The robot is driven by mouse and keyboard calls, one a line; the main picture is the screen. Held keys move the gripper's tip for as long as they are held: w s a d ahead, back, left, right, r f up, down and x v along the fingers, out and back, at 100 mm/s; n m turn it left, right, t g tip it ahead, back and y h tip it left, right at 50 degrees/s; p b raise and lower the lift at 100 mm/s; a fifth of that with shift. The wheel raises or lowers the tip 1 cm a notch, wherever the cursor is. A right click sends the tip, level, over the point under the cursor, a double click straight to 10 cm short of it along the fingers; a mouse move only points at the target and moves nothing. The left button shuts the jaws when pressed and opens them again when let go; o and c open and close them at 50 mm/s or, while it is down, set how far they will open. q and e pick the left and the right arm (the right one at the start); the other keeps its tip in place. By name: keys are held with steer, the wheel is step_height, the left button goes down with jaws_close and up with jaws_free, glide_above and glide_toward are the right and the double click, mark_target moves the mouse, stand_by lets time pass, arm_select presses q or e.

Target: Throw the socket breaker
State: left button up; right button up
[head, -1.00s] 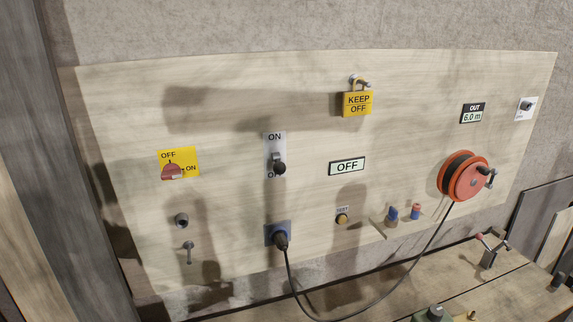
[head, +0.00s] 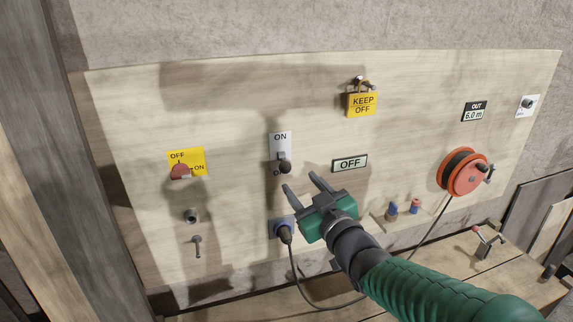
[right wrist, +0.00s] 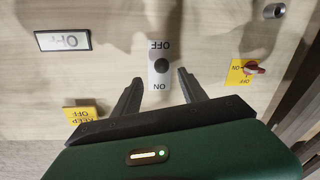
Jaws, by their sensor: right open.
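The breaker (head: 281,146) is a pale plate marked ON at the top, with a dark-knobbed lever (head: 284,167). The lever points down and partly covers the lower lettering. A small display (head: 349,163) beside it reads OFF. My right gripper (head: 300,182) is open and empty, in front of the board just below and right of the lever, apart from it as far as I can tell. In the right wrist view, the breaker plate (right wrist: 161,64) appears upside down beyond and between the open fingertips (right wrist: 160,76). My left gripper is out of view.
A plug (head: 284,233) with a dark cable sits below the breaker, close to my right gripper. A yellow OFF/ON rotary switch (head: 185,163) is at left. A KEEP OFF padlock tag (head: 361,104) hangs above. An orange reel (head: 463,173) is at right.

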mark_target(286, 170)
steer(key=p+x, duration=0.1)
steer(key=x, duration=0.4)
steer(key=p+x, duration=0.1)
steer(key=x, duration=0.2)
steer(key=shift+a+r+p, duration=0.15)
steer(key=shift+a+p, duration=0.15)
steer(key=shift+a, duration=0.05)
steer(key=shift+w, duration=0.5)
steer(key=shift+d, duration=0.1)
steer(key=shift+c, duration=0.4)
jaws_close()
